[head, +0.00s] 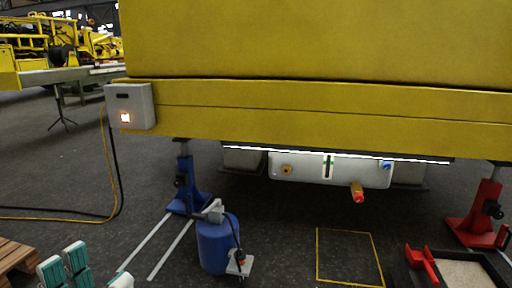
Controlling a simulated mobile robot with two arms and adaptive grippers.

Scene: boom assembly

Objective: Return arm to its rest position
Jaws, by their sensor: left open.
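My left gripper (62,263) shows at the bottom left corner of the head view, with teal and white fingers pointing up. The fingers stand apart with nothing between them, so it is open and empty. Another teal and white part (122,281) shows at the bottom edge just right of it. The rest of the left arm is cut off by the frame. My right gripper is not in view. The large yellow boom (320,45) spans the upper part of the view, well away from the left gripper.
A grey box (130,106) with a lit button hangs on the boom. A wooden pallet (14,258) lies left. A yellow floor outline (318,258) encloses bare floor.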

